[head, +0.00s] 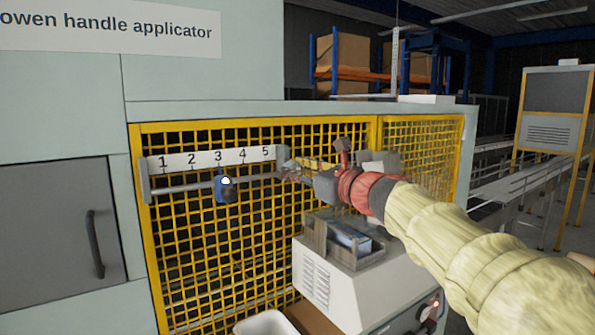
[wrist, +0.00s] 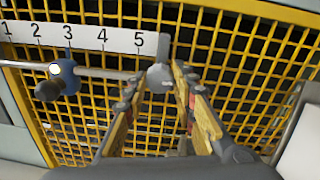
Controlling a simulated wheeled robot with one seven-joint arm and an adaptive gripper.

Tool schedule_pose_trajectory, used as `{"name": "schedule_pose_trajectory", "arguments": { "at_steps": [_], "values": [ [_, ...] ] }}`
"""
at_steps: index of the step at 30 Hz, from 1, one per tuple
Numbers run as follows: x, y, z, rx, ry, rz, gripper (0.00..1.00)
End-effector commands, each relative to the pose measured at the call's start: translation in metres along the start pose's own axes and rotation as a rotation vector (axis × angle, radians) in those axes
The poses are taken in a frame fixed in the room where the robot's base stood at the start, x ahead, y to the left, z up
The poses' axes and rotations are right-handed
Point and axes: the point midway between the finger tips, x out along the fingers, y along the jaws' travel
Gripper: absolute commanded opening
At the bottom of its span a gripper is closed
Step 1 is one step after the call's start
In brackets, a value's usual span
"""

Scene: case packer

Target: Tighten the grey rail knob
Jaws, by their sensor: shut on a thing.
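The dark grey rail knob (head: 230,191) sits on the front of a blue slider (head: 219,187) on the horizontal rail (head: 185,188), near scale mark 3. A white dot shows beside the knob. In the wrist view the knob (wrist: 48,89) and blue slider (wrist: 68,78) are at the left, well apart from my fingers. My gripper (head: 291,172) is at the rail's right end, just past mark 5. In the wrist view my gripper (wrist: 158,78) has its fingers on either side of the rail's grey end bracket (wrist: 160,72), shut on it. Its exact contact is partly hidden.
A number strip (head: 215,158) runs above the rail, with a yellow mesh guard (head: 210,250) behind. A pale machine housing with a tray (head: 350,245) stands below my arm. A white bin (head: 265,323) is at the bottom. The space before the knob is clear.

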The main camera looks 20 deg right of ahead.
Motion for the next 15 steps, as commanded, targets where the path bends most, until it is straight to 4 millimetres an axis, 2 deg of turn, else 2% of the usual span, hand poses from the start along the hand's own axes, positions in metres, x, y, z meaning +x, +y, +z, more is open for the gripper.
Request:
{"name": "schedule_pose_trajectory", "arguments": {
  "at_steps": [10,15],
  "values": [
    [-0.0001,0.0001,0.0000,0.000,0.000,0.000,0.02],
    [-0.0001,0.0001,-0.0002,-0.005,0.000,0.000,0.01]
  ]
}}
